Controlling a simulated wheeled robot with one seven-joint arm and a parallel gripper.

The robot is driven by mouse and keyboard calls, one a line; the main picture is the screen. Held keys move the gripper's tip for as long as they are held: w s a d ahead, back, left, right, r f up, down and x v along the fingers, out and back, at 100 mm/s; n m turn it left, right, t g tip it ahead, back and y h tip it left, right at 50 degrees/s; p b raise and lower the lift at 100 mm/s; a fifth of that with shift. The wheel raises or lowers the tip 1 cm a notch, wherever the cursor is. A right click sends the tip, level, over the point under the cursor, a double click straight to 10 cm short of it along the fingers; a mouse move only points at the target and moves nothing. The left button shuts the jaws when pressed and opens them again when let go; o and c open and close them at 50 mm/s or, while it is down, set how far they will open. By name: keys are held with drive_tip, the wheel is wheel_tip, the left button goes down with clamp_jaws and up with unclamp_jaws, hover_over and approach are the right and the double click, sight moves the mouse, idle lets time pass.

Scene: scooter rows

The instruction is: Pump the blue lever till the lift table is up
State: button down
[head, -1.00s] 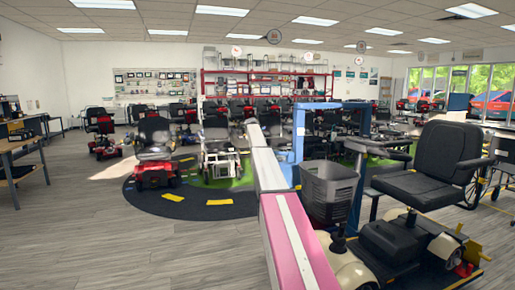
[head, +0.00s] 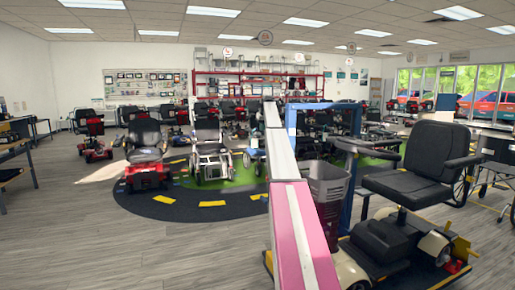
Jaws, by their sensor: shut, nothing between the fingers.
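A blue upright frame (head: 325,105) stands right of centre in the head view. One post runs down behind the scooter's basket. I cannot make out a separate blue lever, and the foot of the frame is hidden. A dark mobility scooter (head: 432,165) with a grey basket (head: 327,185) stands close by at the right. Under it is a low dark platform with yellow edges (head: 268,262), which may be the lift table; most of it is covered or cut off. I cannot pick out my gripper in this view.
A dark round mat (head: 160,210) with yellow marks lies left of centre, with a red scooter (head: 146,150) and a white-framed chair (head: 208,155) on it. More scooters and a red shelf (head: 260,73) stand behind. The grey floor at front left is clear.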

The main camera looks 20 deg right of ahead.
drive_tip(key=x, duration=1.2)
drive_tip(key=shift+s+a+f, duration=0.15)
drive_tip(key=shift+s+f, duration=0.05)
drive_tip(key=shift+f, duration=0.15)
drive_tip(key=shift+w+a+f, duration=0.1)
drive_tip(key=shift+a+f, duration=0.05)
drive_tip(key=shift+f, duration=0.55)
drive_tip(key=shift+f, duration=0.1)
